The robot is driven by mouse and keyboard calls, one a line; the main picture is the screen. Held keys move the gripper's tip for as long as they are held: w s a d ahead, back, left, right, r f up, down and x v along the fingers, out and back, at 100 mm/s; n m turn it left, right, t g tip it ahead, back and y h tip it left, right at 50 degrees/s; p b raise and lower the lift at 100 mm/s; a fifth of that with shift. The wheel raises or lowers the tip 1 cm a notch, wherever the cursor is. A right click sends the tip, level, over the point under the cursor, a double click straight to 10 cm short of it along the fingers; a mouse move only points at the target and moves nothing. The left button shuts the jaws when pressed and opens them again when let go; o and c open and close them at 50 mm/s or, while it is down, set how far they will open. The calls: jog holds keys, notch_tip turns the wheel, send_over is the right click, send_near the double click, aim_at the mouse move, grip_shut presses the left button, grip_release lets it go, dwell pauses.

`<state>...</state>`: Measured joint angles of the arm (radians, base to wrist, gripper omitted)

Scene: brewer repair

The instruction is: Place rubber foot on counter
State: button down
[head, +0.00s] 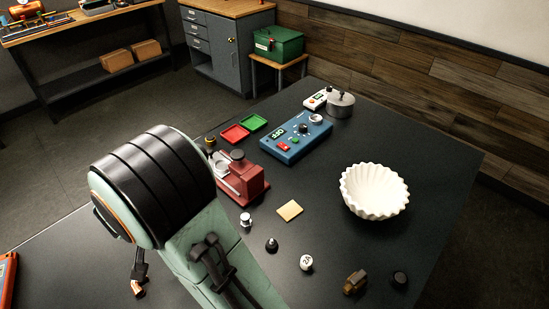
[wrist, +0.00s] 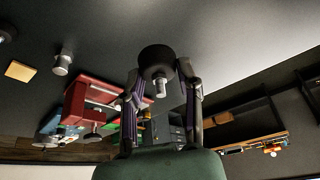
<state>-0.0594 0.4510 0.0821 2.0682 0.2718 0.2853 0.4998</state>
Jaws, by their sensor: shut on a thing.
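My gripper (wrist: 160,76) is shut on the rubber foot (wrist: 156,58), a short black cylinder with a silver metal stud, in the wrist view. The foot sits between the two fingertips, its stud pointing back toward the wrist. The dark counter (head: 330,215) fills the middle of the head view, and its surface also shows in the wrist view (wrist: 235,40). I cannot tell whether the foot touches the counter. In the head view my arm hides most of the gripper and the foot.
A red device (head: 245,182), a silver cylinder (head: 246,219), a tan square (head: 290,210), a black knob (head: 271,244), a white gauge (head: 306,262), a brass fitting (head: 355,281) and a black cylinder (head: 400,278) stand on the counter. A white fluted bowl (head: 373,190) is at right.

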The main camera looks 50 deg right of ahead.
jog(key=s+d+f+m+g+h, duration=0.25)
jog(key=d+m, duration=0.35)
jog(key=d, duration=0.5)
jog(key=m+g, duration=0.3)
jog(key=m, duration=0.8)
send_over(332, 238)
jog(key=a, duration=0.1)
notch_tip(332, 238, down, 2)
jog(key=shift+y, duration=0.25)
jog(key=f, duration=0.8)
jog(key=shift+w+a+f, duration=0.1)
jog(key=shift+w, duration=0.1)
jog(key=shift+f, duration=0.1)
jog(key=c, duration=0.7)
grip_release()
jog(key=shift+c, duration=0.2)
jog(key=v, duration=1.2)
